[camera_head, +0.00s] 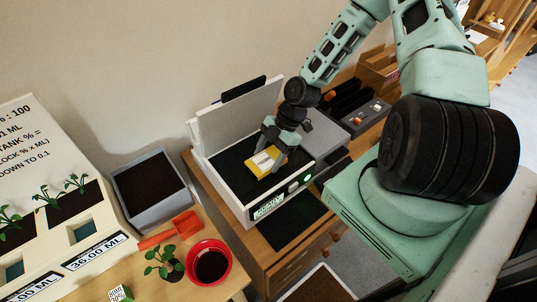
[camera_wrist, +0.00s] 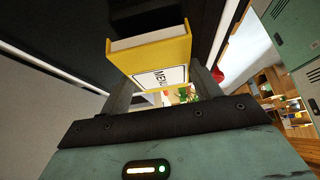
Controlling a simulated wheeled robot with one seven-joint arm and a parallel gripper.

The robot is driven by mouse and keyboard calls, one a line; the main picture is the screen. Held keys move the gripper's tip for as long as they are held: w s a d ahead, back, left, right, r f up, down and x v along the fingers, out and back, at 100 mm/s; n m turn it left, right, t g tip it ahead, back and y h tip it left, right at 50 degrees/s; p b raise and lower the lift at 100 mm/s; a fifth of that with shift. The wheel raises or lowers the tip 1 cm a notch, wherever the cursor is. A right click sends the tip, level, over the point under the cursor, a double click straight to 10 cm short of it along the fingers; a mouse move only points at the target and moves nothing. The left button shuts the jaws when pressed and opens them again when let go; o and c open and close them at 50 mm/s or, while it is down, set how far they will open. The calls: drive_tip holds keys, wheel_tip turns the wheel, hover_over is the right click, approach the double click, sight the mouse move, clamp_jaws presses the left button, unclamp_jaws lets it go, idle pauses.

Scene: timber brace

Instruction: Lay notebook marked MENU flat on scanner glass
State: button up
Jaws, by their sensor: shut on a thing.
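The yellow notebook (camera_head: 261,161) has a white label; in the wrist view the notebook (camera_wrist: 155,56) shows the label reading MENU. My gripper (camera_head: 277,149) is shut on it, and in the wrist view its fingers (camera_wrist: 160,90) reach to the notebook's two sides. The notebook is over the dark glass of the white scanner (camera_head: 236,187), whose lid (camera_head: 240,115) stands open behind. I cannot tell whether the notebook touches the glass. My fingers and wrist hide part of it in the head view.
Left of the scanner are a grey bin (camera_head: 150,190), an orange trowel (camera_head: 172,231), a small plant (camera_head: 163,262) and a red pot (camera_head: 210,262). A dark organiser (camera_head: 352,100) stands behind right. Bare wooden cabinet top shows beside the scanner.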

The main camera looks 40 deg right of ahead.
drive_tip(key=shift+f+b, duration=0.35)
drive_tip(key=shift+f, duration=0.25)
idle(0.3)
drive_tip(key=o, duration=1.1)
drive_tip(key=shift+c, duration=0.2)
drive_tip(key=b+v, duration=0.1)
drive_tip(key=v, duration=1.6)
drive_tip(key=shift+r+b, duration=0.2)
drive_tip(key=shift+b, duration=0.1)
